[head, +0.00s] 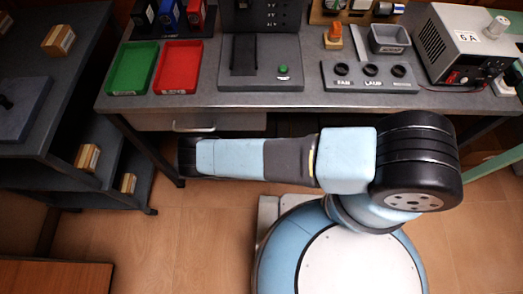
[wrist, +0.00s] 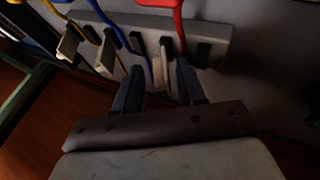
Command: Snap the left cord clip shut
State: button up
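In the wrist view a grey strip (wrist: 215,34) carries a row of cord clips with pale flaps. The leftmost clip (wrist: 68,46) is near the yellow cord (wrist: 57,14); its flap stands out from the strip. A middle clip (wrist: 106,56) also stands out, near the blue cord (wrist: 103,17). A third clip (wrist: 162,68) lies between the fingertips of my gripper (wrist: 158,78), near the red cord (wrist: 176,18). My gripper is open, one finger on each side of this clip; whether they touch it I cannot tell. The clips are not visible in the head view.
Dark shelves (head: 95,150) stand at left. Floor (head: 200,240) is clear before the bench.

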jog(key=shift+c, duration=0.5)
grip_shut()
jog(key=shift+a+f+h, duration=0.15)
jog(key=shift+a+h, duration=0.05)
jog(key=shift+h, duration=0.4)
jog(key=shift+s+f+n+h, duration=0.2)
jog(key=shift+n+h, duration=0.1)
jog(key=shift+h, duration=0.3)
jog(key=shift+w+a+r+h, duration=0.1)
jog(key=shift+w+a+h, duration=0.05)
jog(key=shift+a+h, duration=0.15)
